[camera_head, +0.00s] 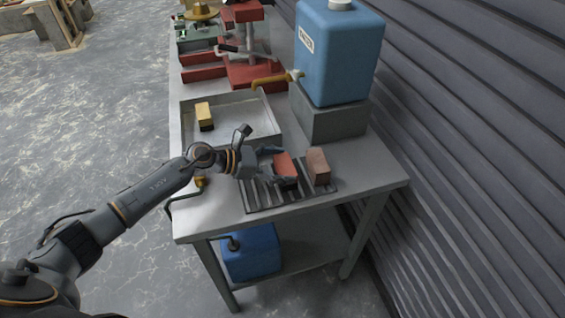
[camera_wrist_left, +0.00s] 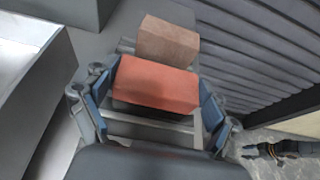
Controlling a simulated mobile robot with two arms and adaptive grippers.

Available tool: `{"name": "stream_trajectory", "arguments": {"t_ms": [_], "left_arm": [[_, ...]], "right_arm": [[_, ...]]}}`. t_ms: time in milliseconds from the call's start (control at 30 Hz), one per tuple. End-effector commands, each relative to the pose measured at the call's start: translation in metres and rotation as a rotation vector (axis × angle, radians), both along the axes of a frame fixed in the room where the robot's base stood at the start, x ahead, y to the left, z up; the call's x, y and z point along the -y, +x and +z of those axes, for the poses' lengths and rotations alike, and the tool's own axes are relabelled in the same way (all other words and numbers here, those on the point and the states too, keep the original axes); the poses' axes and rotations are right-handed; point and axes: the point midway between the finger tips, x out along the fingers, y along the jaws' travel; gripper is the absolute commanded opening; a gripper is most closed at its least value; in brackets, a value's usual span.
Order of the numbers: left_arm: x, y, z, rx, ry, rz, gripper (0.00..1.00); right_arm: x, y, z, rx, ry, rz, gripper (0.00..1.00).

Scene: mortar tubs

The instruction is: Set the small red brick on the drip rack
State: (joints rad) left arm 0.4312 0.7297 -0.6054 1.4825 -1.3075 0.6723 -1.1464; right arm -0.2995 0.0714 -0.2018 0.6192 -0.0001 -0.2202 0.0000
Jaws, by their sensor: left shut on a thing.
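The small red brick (camera_head: 285,165) is between the fingers of my left gripper (camera_head: 277,164), over the drip rack. My left gripper is shut on it. In the left wrist view the red brick (camera_wrist_left: 155,84) fills the space between the two blue-padded fingers. The drip rack (camera_head: 262,198) is a dark ribbed tray at the near end of the steel table. Whether the brick touches the ribs or hangs just above them I cannot tell. My right gripper is not in view.
A brown brick (camera_head: 318,166) stands on the rack just right of the red one. A shallow grey tub (camera_head: 262,122) holding a yellow-and-black block (camera_head: 204,115) lies behind. A blue water tank (camera_head: 338,55) stands on a grey block (camera_head: 330,115). A corrugated wall (camera_head: 450,130) runs along the right.

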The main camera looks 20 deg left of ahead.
Motion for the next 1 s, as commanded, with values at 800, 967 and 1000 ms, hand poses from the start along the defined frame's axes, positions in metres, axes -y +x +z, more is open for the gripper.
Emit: {"name": "stream_trajectory", "arguments": {"t_ms": [800,967,1000], "left_arm": [[0.0,0.0,0.002,0.001,-0.001,0.0,1.0],[-0.018,-0.011,0.006,0.001,0.004,0.001,1.0],[-0.024,-0.016,0.008,0.001,0.004,0.001,1.0]], "right_arm": [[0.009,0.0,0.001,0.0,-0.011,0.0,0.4],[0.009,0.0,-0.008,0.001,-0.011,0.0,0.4],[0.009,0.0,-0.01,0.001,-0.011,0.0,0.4]]}}
